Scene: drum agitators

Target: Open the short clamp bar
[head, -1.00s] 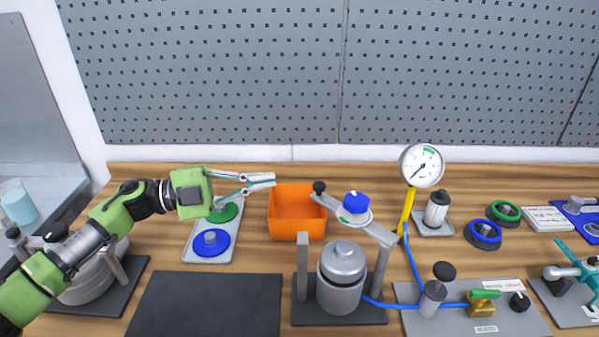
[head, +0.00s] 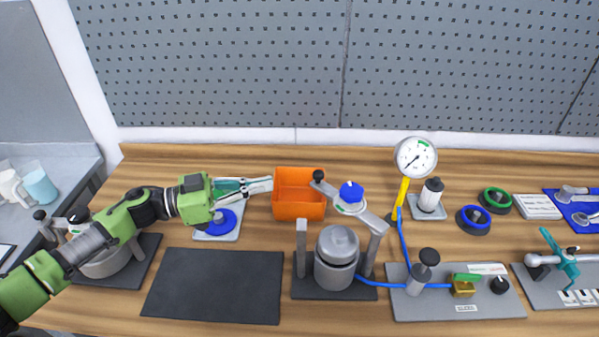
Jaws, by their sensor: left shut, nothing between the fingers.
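Two clamp bars with black end knobs show; I cannot tell which is the short one. The middle clamp bar (head: 366,215) joins the right post of a grey vessel (head: 337,247). It reaches up and to the left, clear of the left post, and carries a blue knob (head: 351,192). Its black end knob (head: 319,175) is in front of the orange bin. The far-left clamp bar (head: 58,222) is above a second vessel (head: 104,260), partly behind my arm. My left gripper (head: 271,184) is shut and empty, its tips at the bin's left edge. My right gripper is out of view.
The orange bin (head: 299,208) stands behind the middle vessel. A blue disc (head: 222,226) on a tray is under my left gripper. A dark mat (head: 215,286) lies bare in front. A gauge (head: 415,157) on a yellow stem and a blue hose stand right of the middle vessel.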

